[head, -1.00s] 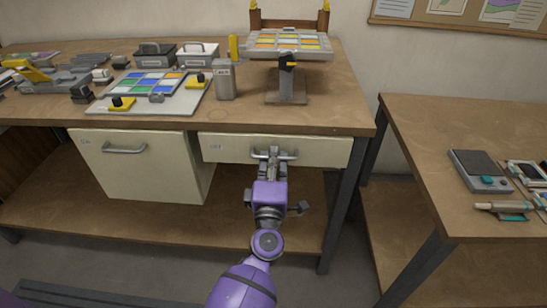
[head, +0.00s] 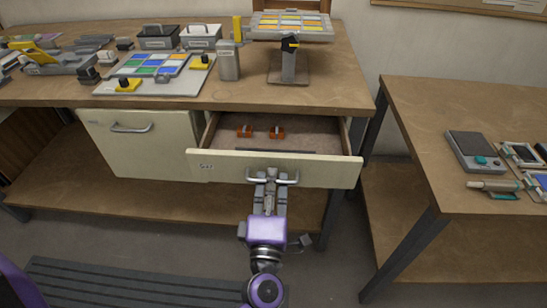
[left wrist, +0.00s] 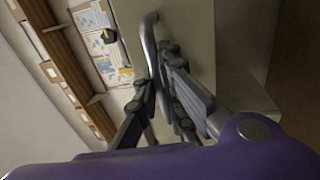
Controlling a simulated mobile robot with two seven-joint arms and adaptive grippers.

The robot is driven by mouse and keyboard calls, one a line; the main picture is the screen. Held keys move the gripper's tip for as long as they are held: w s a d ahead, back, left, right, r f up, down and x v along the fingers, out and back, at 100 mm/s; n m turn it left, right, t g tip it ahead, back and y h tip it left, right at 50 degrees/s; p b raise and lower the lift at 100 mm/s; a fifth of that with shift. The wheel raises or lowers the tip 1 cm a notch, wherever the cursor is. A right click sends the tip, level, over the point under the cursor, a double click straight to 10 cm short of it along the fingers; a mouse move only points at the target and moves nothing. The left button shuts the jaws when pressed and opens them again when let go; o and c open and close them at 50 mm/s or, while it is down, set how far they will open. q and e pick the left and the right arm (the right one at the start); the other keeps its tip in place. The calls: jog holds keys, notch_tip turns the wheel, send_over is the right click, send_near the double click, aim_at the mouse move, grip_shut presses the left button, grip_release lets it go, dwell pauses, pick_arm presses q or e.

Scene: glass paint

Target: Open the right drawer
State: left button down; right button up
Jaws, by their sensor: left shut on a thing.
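The right drawer (head: 330,172) is a cream front under the workbench, pulled partly out so its inside shows. Its metal handle (head: 289,179) sits near the middle of the front. My left gripper (head: 271,177) is shut on this handle, with the arm reaching from below. In the left wrist view, the fingers (left wrist: 160,75) close around the handle bar (left wrist: 149,40). Two small orange objects (head: 244,131) (head: 277,132) lie toward the back of the drawer, and a dark strip shows near its front. My right gripper is not in view.
A cream cabinet front (head: 140,155) with its own handle is left of the drawer. The workbench top (head: 190,103) carries a glass panel tray, a canister (head: 228,62) and a stand. A second table (head: 450,110) stands at the right.

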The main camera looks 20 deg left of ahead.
pick_arm(q)
jog(key=r+v, duration=0.1)
jog(key=v, duration=0.8)
jog(key=shift+s+r, duration=0.3)
jog(key=shift+r, duration=0.1)
jog(key=c, duration=2.1)
grip_release()
jog(key=v, duration=1.2)
jog(key=shift+d, duration=0.1)
